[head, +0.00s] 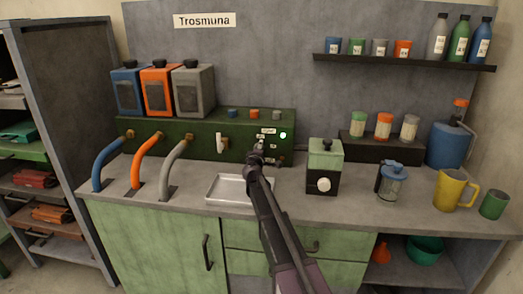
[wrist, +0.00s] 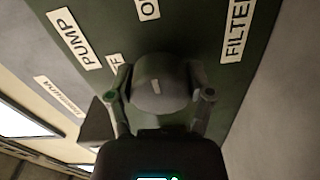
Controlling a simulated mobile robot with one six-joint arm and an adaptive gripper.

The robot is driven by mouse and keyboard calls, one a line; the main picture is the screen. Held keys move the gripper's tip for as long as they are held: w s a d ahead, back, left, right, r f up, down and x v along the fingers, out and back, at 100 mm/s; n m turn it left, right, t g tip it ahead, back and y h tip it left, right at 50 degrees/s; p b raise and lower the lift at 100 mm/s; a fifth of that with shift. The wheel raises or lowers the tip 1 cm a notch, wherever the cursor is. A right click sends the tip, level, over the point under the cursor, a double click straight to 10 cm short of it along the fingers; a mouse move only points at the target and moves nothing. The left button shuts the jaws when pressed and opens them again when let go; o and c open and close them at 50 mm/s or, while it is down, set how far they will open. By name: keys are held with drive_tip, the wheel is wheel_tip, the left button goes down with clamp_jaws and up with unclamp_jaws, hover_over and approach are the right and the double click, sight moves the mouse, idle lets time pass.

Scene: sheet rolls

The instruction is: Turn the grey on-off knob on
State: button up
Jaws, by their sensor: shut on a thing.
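In the wrist view a grey round knob (wrist: 160,95) with a short pale mark on its face sits between the fingers of my gripper (wrist: 160,98). The fingers are shut on the knob from both sides. In the head view my gripper (head: 259,155) is at the front of the green machine (head: 180,132) and hides most or all of the knob. A green light (head: 283,135) is lit on the panel near the gripper. Labels reading PUMP (wrist: 74,40) and FILTER (wrist: 238,28) lie around the knob; another label beginning with O is cut off.
A shallow tray (head: 226,199) lies below on the counter. A green grinder-like box (head: 324,165) with a white knob stands close on the right. A glass press (head: 391,184) and yellow jug (head: 454,194) stand farther right.

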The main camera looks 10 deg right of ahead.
idle(0.4)
drive_tip(key=o, duration=1.1)
drive_tip(key=shift+s, duration=0.1)
drive_tip(key=v, duration=1.2)
